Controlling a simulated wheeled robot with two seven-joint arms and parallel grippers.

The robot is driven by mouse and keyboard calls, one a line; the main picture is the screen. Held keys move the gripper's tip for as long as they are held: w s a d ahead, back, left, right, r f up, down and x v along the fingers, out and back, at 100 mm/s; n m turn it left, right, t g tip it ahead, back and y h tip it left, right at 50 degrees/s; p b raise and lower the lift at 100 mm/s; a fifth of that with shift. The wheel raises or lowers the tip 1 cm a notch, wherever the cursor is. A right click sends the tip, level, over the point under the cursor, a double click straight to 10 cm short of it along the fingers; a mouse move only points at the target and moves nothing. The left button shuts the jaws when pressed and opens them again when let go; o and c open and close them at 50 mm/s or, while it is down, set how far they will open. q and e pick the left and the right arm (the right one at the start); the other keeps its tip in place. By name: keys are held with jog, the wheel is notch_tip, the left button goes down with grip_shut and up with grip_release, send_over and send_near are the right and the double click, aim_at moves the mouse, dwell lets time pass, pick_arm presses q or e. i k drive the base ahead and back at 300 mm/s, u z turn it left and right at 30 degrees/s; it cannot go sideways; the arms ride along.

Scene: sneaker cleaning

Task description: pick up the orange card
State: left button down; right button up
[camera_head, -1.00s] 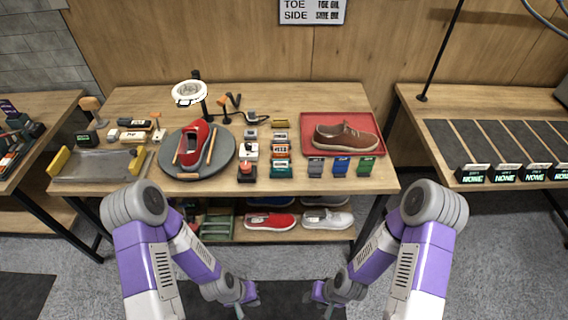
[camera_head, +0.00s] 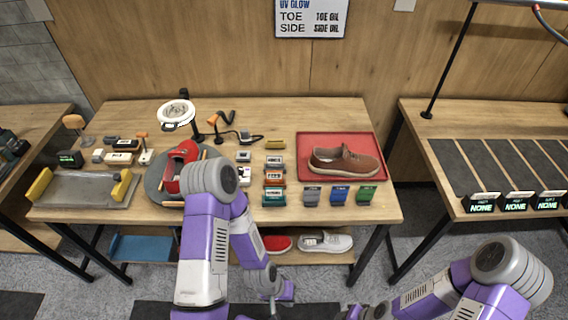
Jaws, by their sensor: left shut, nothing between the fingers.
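I cannot make out a plain orange card for certain. A small orange-fronted item (camera_head: 274,177) lies in the column of small boxes and cards at the middle of the table. A teal-fronted item (camera_head: 274,196) is in front of it. Grey (camera_head: 311,195), blue (camera_head: 338,195) and green (camera_head: 366,195) cards are at the table's front edge. My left gripper (camera_head: 276,300) is low in front of the table, shut and empty, well apart from these items. My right gripper (camera_head: 354,313) is at the bottom edge of the view, partly cut off; its fingers are unclear.
A red tray (camera_head: 375,146) holds a brown shoe (camera_head: 343,161). A red sneaker (camera_head: 178,162) is on a round grey stand (camera_head: 153,180), partly hidden by my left arm. A lamp (camera_head: 176,113) stands behind it. A shelf below holds shoes. A side table (camera_head: 413,112) is at right.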

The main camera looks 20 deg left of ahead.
aim_at(272, 176)
jog(key=i, duration=0.35)
jog(key=u, duration=0.9)
